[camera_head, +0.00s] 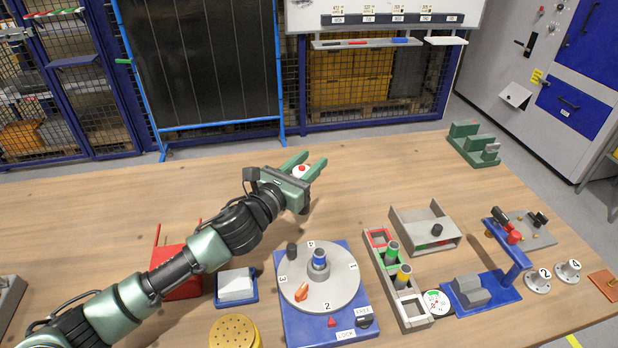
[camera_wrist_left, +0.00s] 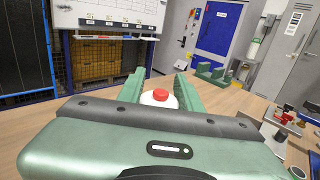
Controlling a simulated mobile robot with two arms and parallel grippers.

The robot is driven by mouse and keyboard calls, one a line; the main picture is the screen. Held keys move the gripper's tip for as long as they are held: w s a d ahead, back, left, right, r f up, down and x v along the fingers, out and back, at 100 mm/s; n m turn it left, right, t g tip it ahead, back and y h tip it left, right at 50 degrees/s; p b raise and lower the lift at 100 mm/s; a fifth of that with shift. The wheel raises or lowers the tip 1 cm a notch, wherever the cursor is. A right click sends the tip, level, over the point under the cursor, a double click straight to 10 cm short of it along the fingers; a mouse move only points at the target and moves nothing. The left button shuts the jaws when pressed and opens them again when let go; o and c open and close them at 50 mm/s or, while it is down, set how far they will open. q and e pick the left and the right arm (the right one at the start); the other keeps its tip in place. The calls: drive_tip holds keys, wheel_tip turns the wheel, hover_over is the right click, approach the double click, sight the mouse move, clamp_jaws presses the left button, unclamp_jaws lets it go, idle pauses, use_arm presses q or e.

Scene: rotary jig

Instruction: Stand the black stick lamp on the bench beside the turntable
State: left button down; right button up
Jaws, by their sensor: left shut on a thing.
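My left gripper (camera_head: 306,168) is over the bench (camera_head: 400,172), beyond the turntable (camera_head: 334,290). Its green fingers are shut on a small white thing with a red top (camera_head: 301,170). This thing also shows between the fingers in the left wrist view (camera_wrist_left: 159,97); its lower part is hidden. I cannot tell whether it is part of the black stick lamp, and no other thing is clearly that lamp. The turntable holds a short black cylinder (camera_head: 291,250), a blue-banded piece (camera_head: 319,261) and an orange piece (camera_head: 301,291). My right gripper is not in view.
Right of the turntable stand a rack with green and yellow cylinders (camera_head: 403,276), a grey open box (camera_head: 425,233) and a blue fixture (camera_head: 483,290). A red box (camera_head: 178,272) and a white block in a blue tray (camera_head: 236,287) are at left. The bench's back middle is clear.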

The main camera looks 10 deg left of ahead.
use_arm(q)
drive_tip(key=shift+f, duration=1.95)
drive_tip(key=shift+f+b, duration=0.1)
drive_tip(key=shift+b, duration=0.2)
drive_tip(key=c, duration=0.9)
unclamp_jaws()
drive_tip(key=shift+c, duration=0.2)
drive_tip(key=b+v, duration=0.1)
drive_tip(key=v, duration=1.1)
drive_tip(key=shift+b, duration=0.35)
